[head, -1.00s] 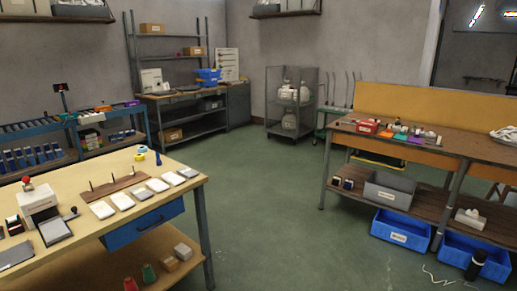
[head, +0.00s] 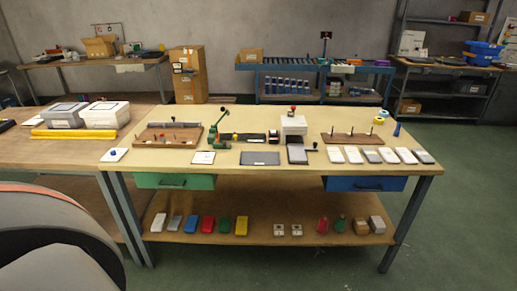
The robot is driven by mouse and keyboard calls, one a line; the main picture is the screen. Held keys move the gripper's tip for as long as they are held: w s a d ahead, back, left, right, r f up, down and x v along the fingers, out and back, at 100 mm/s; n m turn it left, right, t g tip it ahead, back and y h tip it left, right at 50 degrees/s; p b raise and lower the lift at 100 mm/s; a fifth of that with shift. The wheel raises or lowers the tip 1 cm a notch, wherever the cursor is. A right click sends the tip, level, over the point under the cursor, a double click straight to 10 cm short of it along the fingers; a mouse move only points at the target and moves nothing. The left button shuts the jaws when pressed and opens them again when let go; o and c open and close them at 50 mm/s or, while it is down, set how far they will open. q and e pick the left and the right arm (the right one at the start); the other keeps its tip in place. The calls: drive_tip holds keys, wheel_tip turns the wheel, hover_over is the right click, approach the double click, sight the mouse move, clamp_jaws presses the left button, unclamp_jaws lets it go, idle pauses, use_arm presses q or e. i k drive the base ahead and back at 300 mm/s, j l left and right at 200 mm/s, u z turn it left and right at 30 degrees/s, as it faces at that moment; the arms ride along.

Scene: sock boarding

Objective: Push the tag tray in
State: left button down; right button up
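No tray in view carries a label I can read as the tag tray. A green tray (head: 175,181) with a dark handle hangs under the left part of the central bench top. A blue tray (head: 365,184) with a dark handle hangs under the right part. I cannot tell how far either one sticks out from the bench. Neither of my grippers is in view.
The central bench (head: 235,185) holds a green hand press (head: 216,130), a white box (head: 294,127), a wooden peg board (head: 352,139) and several pale packs. Its lower shelf (head: 265,232) carries coloured packs. Green floor (head: 465,225) is clear at right.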

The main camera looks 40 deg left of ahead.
sight(296, 153)
drive_tip(key=u, duration=0.8)
